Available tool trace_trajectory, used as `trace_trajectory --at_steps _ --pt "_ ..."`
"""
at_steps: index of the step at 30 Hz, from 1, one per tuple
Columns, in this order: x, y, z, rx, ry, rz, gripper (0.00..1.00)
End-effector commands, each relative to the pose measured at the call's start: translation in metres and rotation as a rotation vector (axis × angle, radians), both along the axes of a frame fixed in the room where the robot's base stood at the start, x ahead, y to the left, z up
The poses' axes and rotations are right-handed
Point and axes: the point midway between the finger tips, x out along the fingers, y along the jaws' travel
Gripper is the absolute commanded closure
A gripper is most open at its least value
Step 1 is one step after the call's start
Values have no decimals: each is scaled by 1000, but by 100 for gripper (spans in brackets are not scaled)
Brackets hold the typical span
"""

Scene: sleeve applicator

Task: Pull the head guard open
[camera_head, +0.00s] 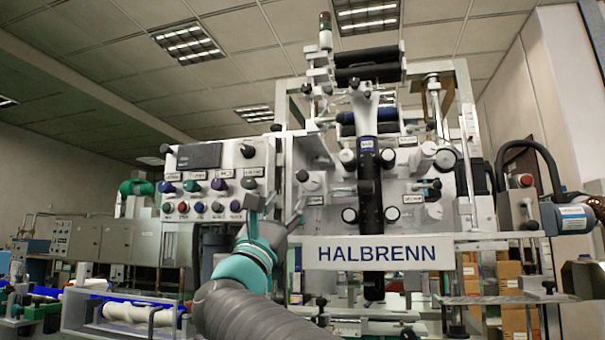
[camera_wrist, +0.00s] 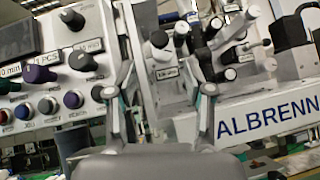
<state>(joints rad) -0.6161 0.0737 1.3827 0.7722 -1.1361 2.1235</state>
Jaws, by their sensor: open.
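The sleeve applicator (camera_head: 375,252) stands ahead, with a white HALBRENN plate across its front. Its head is full of rollers, knobs and a dark vertical web. I cannot tell for sure which part is the head guard; no closed cover stands out over the rollers. My gripper (camera_head: 274,203) is raised in front of the machine, between the control panel and the head. In the wrist view my gripper (camera_wrist: 160,105) has its two fingers spread, with nothing held between them. The machine's upright edge and part of the head show behind the fingers.
The control panel (camera_head: 218,150) with several coloured knobs and buttons is close on the left of my gripper. A black hose (camera_head: 541,150) curves at the right.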

Motion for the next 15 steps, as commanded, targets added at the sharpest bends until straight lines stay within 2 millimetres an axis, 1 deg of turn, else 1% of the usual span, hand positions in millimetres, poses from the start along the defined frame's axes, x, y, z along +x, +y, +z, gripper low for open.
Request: trace_trajectory --at_steps 1,6,9,15 --pt "7 -4 11 1 -1 -2 48" --pt "28 -14 33 0 0 -3 48" --pt "39 -19 46 -1 0 -2 48" --pt "56 -27 63 -1 0 0 48"
